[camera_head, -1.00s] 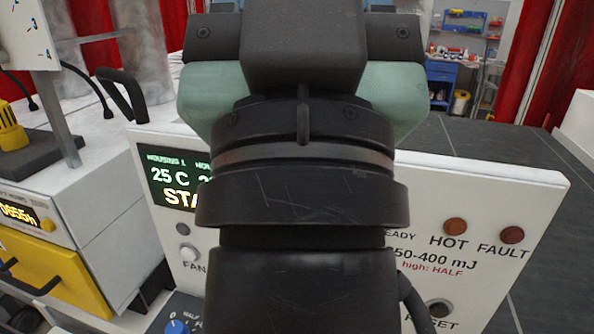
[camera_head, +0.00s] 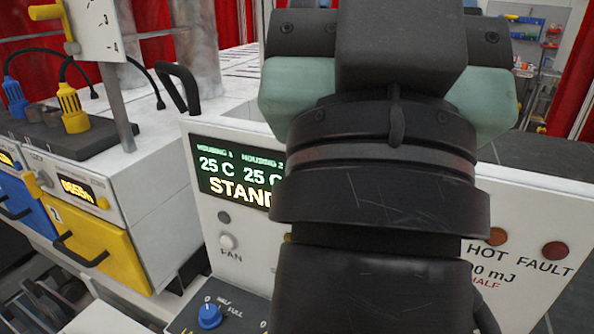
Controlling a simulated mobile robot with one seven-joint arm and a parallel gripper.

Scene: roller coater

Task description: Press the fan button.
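The fan button (camera_head: 228,242) is a small round white button on the white control panel (camera_head: 206,140), above the label FAN. A dark round lamp or knob sits just above it. My gripper (camera_head: 385,90) fills the middle and right of the view, seen from behind, to the right of the button and apart from it in the picture. Its fingertips are hidden, so I cannot tell whether it is open or shut. It covers the middle of the panel.
A display (camera_head: 236,175) reads 25 C and part of STAND. A blue knob (camera_head: 209,316) marked HALF and FULL sits below the button. HOT (camera_head: 494,236) and FAULT (camera_head: 555,249) lamps are at right. Yellow (camera_head: 90,245) and blue (camera_head: 22,206) drawer units stand at left.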

